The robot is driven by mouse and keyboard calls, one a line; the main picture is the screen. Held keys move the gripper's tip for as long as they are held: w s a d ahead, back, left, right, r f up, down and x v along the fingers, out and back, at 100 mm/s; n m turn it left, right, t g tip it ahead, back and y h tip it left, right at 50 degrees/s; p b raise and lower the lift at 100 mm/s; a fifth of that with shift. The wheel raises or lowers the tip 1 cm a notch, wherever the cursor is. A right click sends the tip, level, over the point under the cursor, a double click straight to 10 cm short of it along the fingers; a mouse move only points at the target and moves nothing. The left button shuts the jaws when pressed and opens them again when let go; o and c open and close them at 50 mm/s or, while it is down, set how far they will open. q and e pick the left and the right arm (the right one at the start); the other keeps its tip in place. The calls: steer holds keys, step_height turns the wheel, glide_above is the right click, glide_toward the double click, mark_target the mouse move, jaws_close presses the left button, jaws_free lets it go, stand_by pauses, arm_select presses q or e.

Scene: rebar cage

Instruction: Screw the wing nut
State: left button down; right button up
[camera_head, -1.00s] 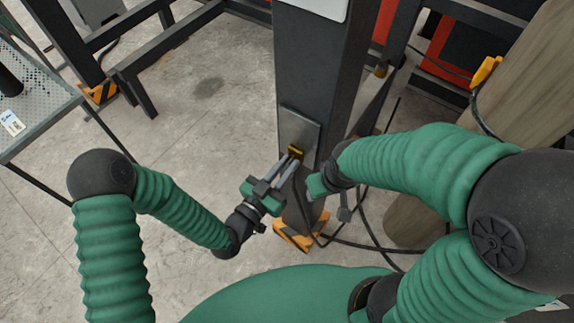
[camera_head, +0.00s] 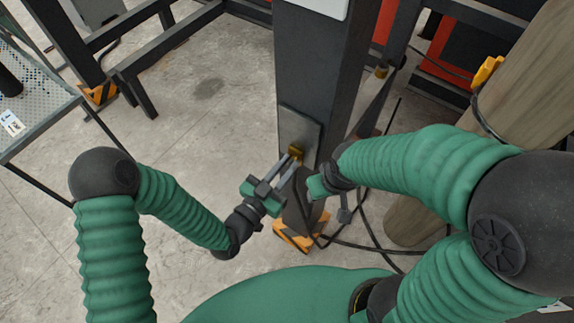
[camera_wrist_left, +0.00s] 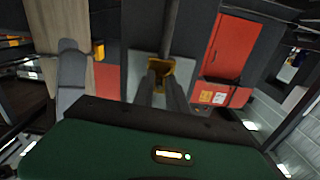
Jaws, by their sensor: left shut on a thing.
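The brass-yellow wing nut (camera_head: 296,152) sits at the grey plate (camera_head: 299,131) on the front of the dark upright post (camera_head: 318,70). My left gripper (camera_head: 292,158) comes from the lower left and its two long fingers are shut on the wing nut. In the left wrist view the wing nut (camera_wrist_left: 160,74) shows between and beyond the fingertips, in front of the light plate (camera_wrist_left: 146,66). My right gripper (camera_head: 322,186) is beside the post, to the right of the left one; its fingers are mostly hidden by its own wrist.
Dark cables (camera_head: 365,225) hang and loop right of the post. A wooden pole (camera_head: 520,90) stands at the right. The post's base has an orange and black foot (camera_head: 298,236). A perforated metal table (camera_head: 40,100) is at the far left. Open concrete floor (camera_head: 190,130) lies between.

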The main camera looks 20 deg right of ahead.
arm_select(q)
steer(key=shift+a+f+m+b, duration=0.1)
steer(key=shift+f+m+b, duration=0.2)
steer(key=shift+m, duration=0.4)
stand_by(1.4)
steer(key=c, duration=1.4)
jaws_free()
steer(key=shift+o, duration=0.2)
steer(key=shift+w+r, duration=0.1)
steer(key=shift+r, duration=0.1)
steer(key=p+v, duration=0.6)
steer(key=v, duration=1)
steer(key=shift+s+a, duration=0.3)
